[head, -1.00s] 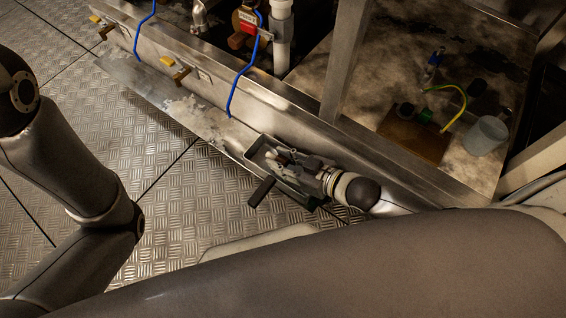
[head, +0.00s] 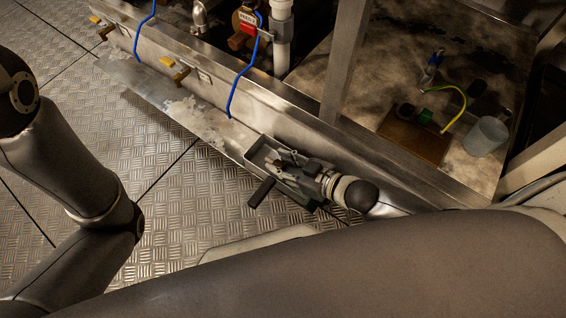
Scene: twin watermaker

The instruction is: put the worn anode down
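My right gripper (head: 280,161) reaches in from the right, low over a small grey tray (head: 251,153) on the metal ledge. Its fingers are over or inside the tray. They are small and dark here, so I cannot tell how far apart they are. The worn anode cannot be picked out clearly; the small pale grey shapes at the fingers may be the anode or parts of the gripper. My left arm shows at the left edge, but its gripper is out of view.
A black bar, like a handle (head: 262,192), sticks out from the tray's front. Blue hoses (head: 240,85) and yellow-handled valves (head: 181,73) are along the ledge. A brown board (head: 412,138), a yellow-green cable (head: 457,111) and a clear cup (head: 485,137) are at the right.

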